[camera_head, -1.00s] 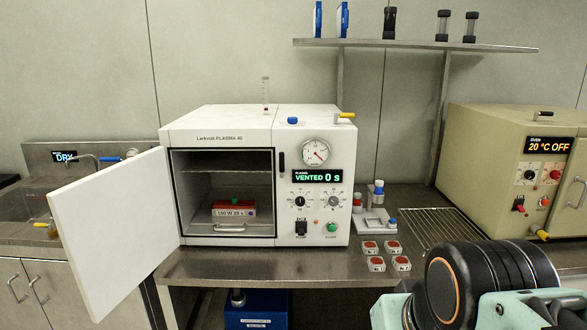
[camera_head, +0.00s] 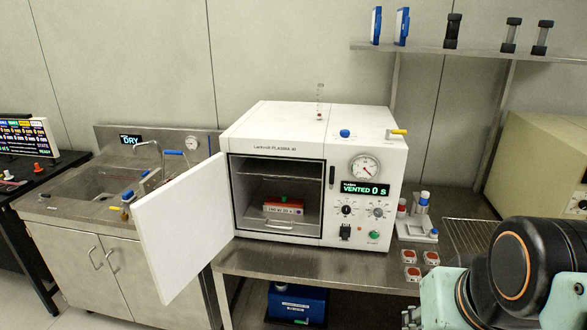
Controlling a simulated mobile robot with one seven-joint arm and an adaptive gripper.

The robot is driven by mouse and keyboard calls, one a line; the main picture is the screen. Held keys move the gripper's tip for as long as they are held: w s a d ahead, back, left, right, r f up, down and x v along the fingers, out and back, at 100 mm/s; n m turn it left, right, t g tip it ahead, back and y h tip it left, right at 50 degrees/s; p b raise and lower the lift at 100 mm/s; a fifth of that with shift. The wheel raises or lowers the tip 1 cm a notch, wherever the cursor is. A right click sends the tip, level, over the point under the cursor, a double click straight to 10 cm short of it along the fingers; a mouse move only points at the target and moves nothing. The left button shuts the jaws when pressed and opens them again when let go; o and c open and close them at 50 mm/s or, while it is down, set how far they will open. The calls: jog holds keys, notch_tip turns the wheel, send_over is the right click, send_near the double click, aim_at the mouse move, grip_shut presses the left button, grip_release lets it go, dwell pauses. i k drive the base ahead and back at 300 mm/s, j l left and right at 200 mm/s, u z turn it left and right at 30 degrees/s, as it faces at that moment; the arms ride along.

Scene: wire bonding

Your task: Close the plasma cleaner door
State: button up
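The plasma cleaner (camera_head: 368,222) is a white box on the steel bench, and its display reads VENTED 0 s. Its white door (camera_head: 187,225) is hinged at the left of the chamber and stands wide open, swung out toward me and to the left. My arm's black and mint links fill the lower right corner. A small piece of my arm end shows at the bottom edge, but the gripper fingers are not visible.
A steel sink (camera_head: 90,190) stands left of the cleaner, with a gap in front of the door. Several small red-topped pieces (camera_head: 411,273) lie on the bench at right, near a small bottle stand (camera_head: 416,228). A blue box (camera_head: 296,303) sits below the bench.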

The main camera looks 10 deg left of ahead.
aim_at(182, 225)
jog(key=j+z, duration=0.2)
jog(key=j, duration=1.35)
jog(key=j+z, duration=0.2)
jog(key=j, duration=1.35)
jog(key=j+z, duration=0.1)
jog(key=j, duration=0.55)
jog(key=i, duration=0.25)
jog(key=k+j, duration=0.3)
jog(key=k+j+u, duration=0.1)
jog(key=k+j, duration=0.25)
jog(key=j, duration=0.15)
